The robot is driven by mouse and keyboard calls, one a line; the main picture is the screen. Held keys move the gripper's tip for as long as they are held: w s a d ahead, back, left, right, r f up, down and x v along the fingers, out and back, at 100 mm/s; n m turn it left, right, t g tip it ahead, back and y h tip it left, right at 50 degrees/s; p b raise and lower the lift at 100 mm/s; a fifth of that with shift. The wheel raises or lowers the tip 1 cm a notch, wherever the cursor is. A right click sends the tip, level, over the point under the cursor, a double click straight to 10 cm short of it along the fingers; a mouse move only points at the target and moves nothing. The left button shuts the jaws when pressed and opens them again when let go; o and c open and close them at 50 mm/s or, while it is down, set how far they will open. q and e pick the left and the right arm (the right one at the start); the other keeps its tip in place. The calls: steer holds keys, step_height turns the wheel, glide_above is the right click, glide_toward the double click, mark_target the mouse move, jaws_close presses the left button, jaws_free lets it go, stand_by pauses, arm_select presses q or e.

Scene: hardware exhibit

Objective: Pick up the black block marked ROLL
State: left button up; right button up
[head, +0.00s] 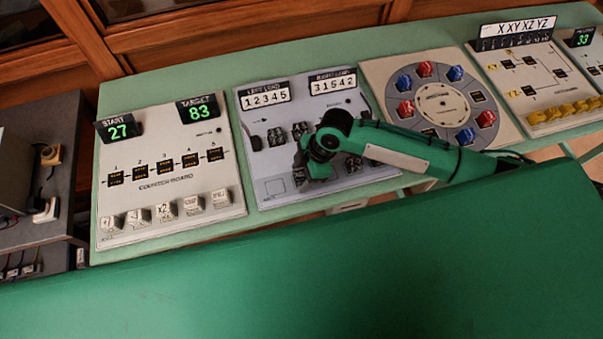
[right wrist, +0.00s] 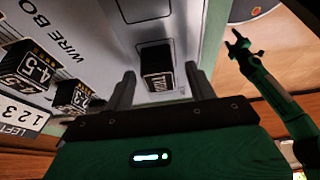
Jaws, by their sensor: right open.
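My right gripper (head: 318,168) hangs over the second panel from the left in the head view. In the right wrist view the right gripper (right wrist: 160,72) is open, a finger on each side of a black block (right wrist: 156,68). The block carries white lettering on its near face, which looks like ROLL but is small and turned. It stands on the panel, and I cannot tell whether the fingers touch it. In the head view this block is hidden by the gripper and arm. A green arm with a small gripper (right wrist: 241,46), likely my left, shows at the right of the wrist view.
A counter board (head: 165,230) with pale blocks stands to the left. A round dial panel (head: 470,75) stands to the right. The green surface in front is bare.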

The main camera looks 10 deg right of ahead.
steer(key=shift+f, duration=0.15)
steer(key=shift+c, duration=0.3)
steer(key=c, duration=1)
steer(key=shift+r, duration=0.2)
